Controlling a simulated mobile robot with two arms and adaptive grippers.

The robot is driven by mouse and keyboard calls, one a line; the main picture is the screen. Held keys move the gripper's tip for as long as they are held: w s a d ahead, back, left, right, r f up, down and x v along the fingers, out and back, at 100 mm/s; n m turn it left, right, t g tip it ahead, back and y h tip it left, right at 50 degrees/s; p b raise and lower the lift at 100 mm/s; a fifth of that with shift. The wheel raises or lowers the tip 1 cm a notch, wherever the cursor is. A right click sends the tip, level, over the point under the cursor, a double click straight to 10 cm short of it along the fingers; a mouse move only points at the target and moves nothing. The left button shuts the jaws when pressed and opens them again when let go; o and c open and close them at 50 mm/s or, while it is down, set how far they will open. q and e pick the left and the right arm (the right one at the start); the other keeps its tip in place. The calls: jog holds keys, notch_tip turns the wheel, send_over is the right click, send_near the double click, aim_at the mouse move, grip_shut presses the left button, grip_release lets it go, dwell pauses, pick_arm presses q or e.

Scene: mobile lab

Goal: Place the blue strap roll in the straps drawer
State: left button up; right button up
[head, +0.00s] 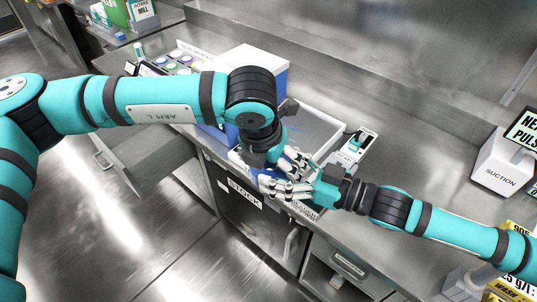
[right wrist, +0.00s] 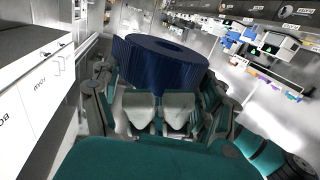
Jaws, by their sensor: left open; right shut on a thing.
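The blue strap roll (right wrist: 165,62) is a large dark blue cylinder with a round hole, just beyond the fingertips of my right gripper (right wrist: 162,112) in the right wrist view. My right gripper is shut on it. In the head view my right gripper (head: 303,190) meets my left gripper (head: 286,168) above the counter's front edge. The left gripper is open, its fingers close to the right one's; the roll is largely hidden there.
A grey tray (head: 318,125) and a blue box with a white lid (head: 252,62) stand on the counter behind the grippers. A STOCK cabinet (head: 250,215) is below. A suction unit (head: 500,170) stands at the right. The floor at lower left is clear.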

pick_arm(q)
jog(key=shift+f, duration=0.1)
jog(key=shift+c, duration=0.4)
pick_arm(e)
jog(key=shift+r, duration=0.1)
pick_arm(q)
jog(key=c, duration=1.1)
jog(key=shift+c, duration=0.3)
pick_arm(e)
jog(key=o, duration=1.3)
jog(key=shift+o, duration=0.3)
jog(key=shift+d, duration=0.1)
